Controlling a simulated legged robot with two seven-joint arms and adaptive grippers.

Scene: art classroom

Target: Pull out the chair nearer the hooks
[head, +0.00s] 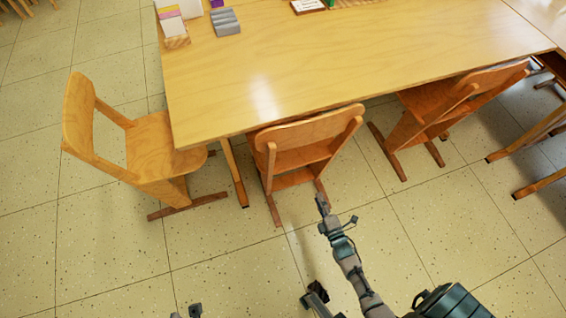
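No hooks show in the head view, so I cannot tell which chair is nearer to them. One wooden chair (78,115) stands at the table's left end, with its seat reaching to the table corner. A second chair (310,130) stands at the table's near side, its seat partly under the top. A third chair (468,90) stands farther right, also partly under the table. My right gripper (322,204) is just in front of the middle chair's lower part, seen nearly edge-on; contact is unclear. Small dark parts at the bottom edge may be my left gripper (188,312), mostly cut off.
The wooden table (350,65) carries a grey block (226,22), a small box holder (176,30) and a framed card (308,6) at its back. More table legs and runners (540,180) stand at the right. The tiled floor (90,250) is open at the lower left.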

